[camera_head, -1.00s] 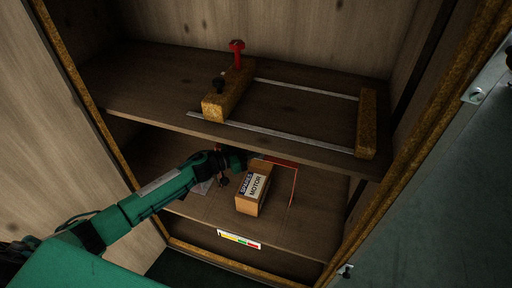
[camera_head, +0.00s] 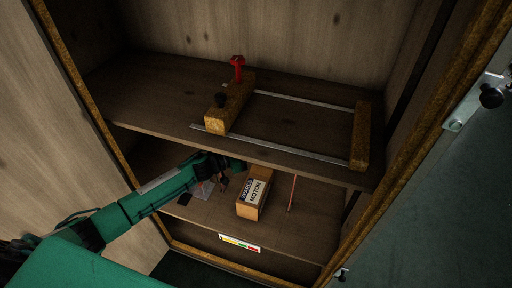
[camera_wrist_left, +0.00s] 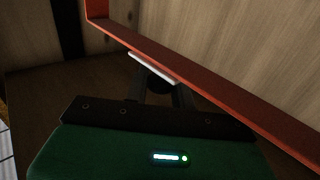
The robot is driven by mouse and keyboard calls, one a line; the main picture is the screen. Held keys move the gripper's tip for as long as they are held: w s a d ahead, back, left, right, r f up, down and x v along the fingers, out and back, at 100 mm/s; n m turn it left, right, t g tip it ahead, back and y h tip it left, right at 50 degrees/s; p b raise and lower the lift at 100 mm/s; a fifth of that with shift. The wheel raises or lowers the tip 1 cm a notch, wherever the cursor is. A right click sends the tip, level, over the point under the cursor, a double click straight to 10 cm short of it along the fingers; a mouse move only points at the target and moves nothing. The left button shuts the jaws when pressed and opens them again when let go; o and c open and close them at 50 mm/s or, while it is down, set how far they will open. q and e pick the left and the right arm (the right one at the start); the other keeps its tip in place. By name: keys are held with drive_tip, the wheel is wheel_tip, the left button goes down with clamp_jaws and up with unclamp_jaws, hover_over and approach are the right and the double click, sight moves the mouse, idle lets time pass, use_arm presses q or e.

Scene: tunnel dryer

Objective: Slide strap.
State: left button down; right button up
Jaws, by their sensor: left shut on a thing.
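The strap (camera_head: 293,193) shows in the head view as a thin orange-red strip on the lower shelf, right of the motor box; its rest is hidden behind the upper shelf edge. In the left wrist view the red strap (camera_wrist_left: 200,82) runs diagonally, with a corner at upper left. My left gripper (camera_head: 240,164) reaches under the upper shelf and is shut, its fingertips at the strap. A short pale bar (camera_wrist_left: 154,68) lies across the fingertips against the strap. The exact grip is dark and partly hidden. My right gripper is not in view.
A cardboard box (camera_head: 254,196) labelled motor stands beside the gripper on the lower shelf (camera_head: 215,212). The upper shelf (camera_head: 165,92) overhangs the arm and carries a wooden block (camera_head: 231,104) with a red part (camera_head: 237,66), metal rails (camera_head: 285,149) and another block (camera_head: 361,138).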

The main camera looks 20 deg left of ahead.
use_arm(q)
drive_tip(key=shift+r, duration=0.15)
drive_tip(key=c, duration=1.3)
unclamp_jaws()
drive_tip(key=shift+o, duration=0.2)
drive_tip(key=v, duration=1.3)
drive_tip(key=shift+s+a+b, duration=0.3)
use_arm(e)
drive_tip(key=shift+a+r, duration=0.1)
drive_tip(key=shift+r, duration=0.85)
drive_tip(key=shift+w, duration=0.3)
